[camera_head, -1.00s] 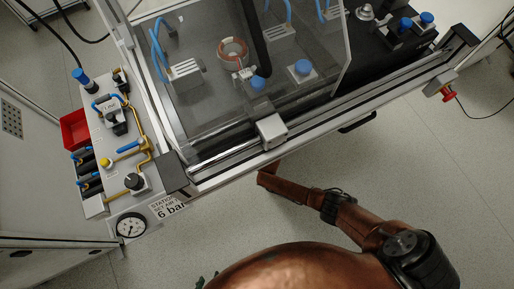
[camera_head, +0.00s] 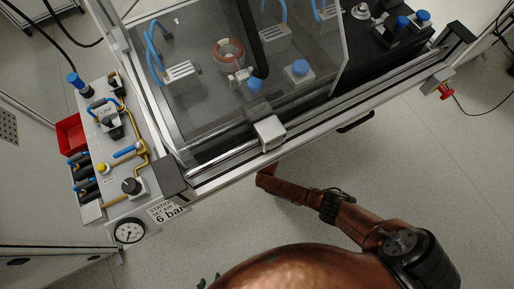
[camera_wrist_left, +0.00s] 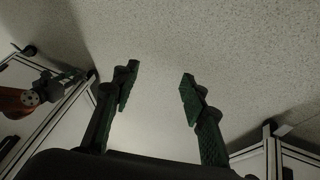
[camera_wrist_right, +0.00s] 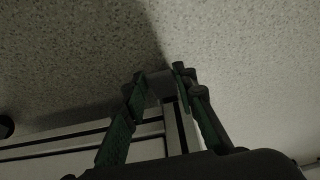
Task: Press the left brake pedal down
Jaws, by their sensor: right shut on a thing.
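No brake pedal can be clearly made out in the head view. My right arm reaches under the front rail of the test station, and its gripper is hidden there. My left gripper (camera_wrist_left: 158,85) is open and empty above the speckled floor in the left wrist view.
The test station's front rail (camera_head: 222,170) runs diagonally across, with a clear guard above it. A pneumatic panel (camera_head: 115,155) with a pressure gauge (camera_head: 130,231) and a red bin (camera_head: 70,134) stand at the left. A red knob (camera_head: 446,91) juts out at right. Floor in front is clear.

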